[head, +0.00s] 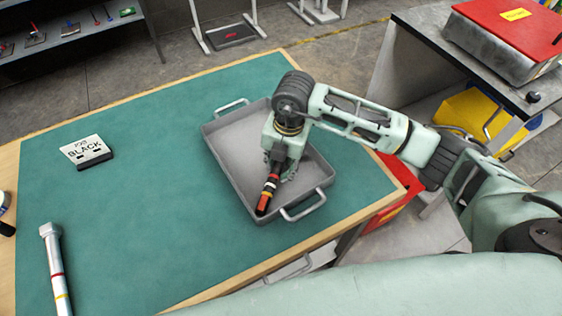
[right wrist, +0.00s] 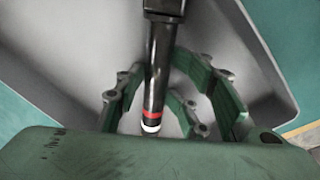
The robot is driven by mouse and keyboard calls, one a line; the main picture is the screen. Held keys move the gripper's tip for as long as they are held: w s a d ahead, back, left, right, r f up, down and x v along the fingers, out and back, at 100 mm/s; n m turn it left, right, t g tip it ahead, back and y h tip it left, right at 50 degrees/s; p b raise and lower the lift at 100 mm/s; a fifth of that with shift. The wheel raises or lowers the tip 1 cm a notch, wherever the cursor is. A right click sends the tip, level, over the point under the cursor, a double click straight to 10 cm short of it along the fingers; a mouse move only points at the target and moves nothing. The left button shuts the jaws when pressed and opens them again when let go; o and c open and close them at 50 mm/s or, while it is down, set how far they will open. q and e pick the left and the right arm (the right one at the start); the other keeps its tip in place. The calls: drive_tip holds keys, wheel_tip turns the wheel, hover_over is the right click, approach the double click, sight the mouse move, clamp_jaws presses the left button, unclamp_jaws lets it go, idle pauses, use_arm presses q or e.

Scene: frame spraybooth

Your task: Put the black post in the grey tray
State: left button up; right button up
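The black post (head: 266,195), dark with red, yellow and white bands, is tilted inside the grey tray (head: 225,162) on the green table. My right gripper (head: 278,165) is over the tray. Its fingers (right wrist: 158,85) close in on the post from both sides, and it looks shut on it. The right wrist view shows the post (right wrist: 160,50) running between the fingers, with a red and white band near the palm. The tray floor (right wrist: 75,50) is behind it. Whether the post's far end touches the tray is unclear. My left gripper is out of view.
A white block marked BLACK (head: 86,150) stands left on the green table (head: 130,210). A bench with a red-lidded box (head: 512,28) stands at the upper right. The table's middle left is clear.

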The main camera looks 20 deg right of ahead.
drive_tip(key=shift+s+a+f, duration=0.15)
drive_tip(key=shift+s+f, duration=0.05)
drive_tip(key=shift+f, duration=0.05)
drive_tip(key=shift+r+p, duration=0.3)
drive_tip(key=shift+p, duration=0.05)
drive_tip(key=shift+w+r+p, duration=0.15)
drive_tip(key=shift+r+p, duration=0.3)
drive_tip(key=shift+p, duration=0.05)
drive_tip(key=shift+w+r+b, duration=0.15)
drive_tip(key=shift+r+b, duration=0.45)
drive_tip(key=shift+b, duration=0.1)
wheel_tip(320, 180, up, 11)
drive_tip(key=d+b, duration=0.1)
drive_tip(key=b, duration=0.1)
drive_tip(key=shift+s+f, duration=0.2)
drive_tip(key=shift+s, duration=0.1)
drive_tip(key=shift+d, duration=0.1)
